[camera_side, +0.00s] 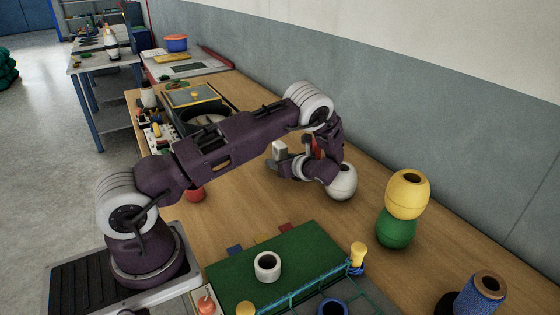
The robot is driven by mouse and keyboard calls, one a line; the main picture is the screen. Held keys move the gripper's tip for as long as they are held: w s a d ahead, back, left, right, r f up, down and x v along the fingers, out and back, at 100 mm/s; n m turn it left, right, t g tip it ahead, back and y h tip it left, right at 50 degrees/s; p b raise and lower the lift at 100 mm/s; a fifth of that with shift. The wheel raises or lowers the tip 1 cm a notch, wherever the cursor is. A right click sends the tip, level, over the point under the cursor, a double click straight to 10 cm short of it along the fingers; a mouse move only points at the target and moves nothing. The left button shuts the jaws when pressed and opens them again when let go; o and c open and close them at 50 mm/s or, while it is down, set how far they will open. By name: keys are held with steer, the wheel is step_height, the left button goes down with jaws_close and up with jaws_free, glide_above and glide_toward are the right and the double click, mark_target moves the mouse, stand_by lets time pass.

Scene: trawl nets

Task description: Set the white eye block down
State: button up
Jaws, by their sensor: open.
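The white eye block (267,266), a short round piece with a dark hole in its top, sits upright on the green board (305,250) in the front middle. Nothing grips it. My gripper (284,160) is well behind it, above the wooden bench, with my arm reaching over from the left. The gripper is open and apart from the white block. My wrist and arm partly hide the fingers, so the space between them shows poorly.
A yellow float (408,192) rests on a green float (396,230) at the right. A blue spool (480,295) stands front right. A yellow post (357,256) and teal cord (310,292) edge the board. Bare bench (240,215) lies behind the board.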

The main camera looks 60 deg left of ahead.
mark_target(284, 157)
steer(key=d+r, duration=0.2)
steer(key=d, duration=0.1)
steer(key=shift+r, duration=0.3)
steer(key=s+d+r+n+h, duration=0.3)
steer(key=s+d+r+n, duration=0.15)
steer(key=r, duration=0.35)
steer(key=s+d+r+n+h, duration=0.2)
steer(key=s+d+r+n, duration=0.25)
steer(key=r, duration=0.45)
steer(key=s+d+r+n+t+h, duration=0.2)
steer(key=s+d+r+n+h, duration=0.1)
steer(key=s+d, duration=0.6)
steer(key=s+d+r+n+t+h, duration=0.3)
steer(key=s+d+r+n+h, duration=0.1)
steer(key=s+d, duration=0.6)
steer(key=shift+d+n+t+h, duration=0.35)
steer(key=shift+n+h, duration=0.35)
steer(key=shift+n, duration=0.3)
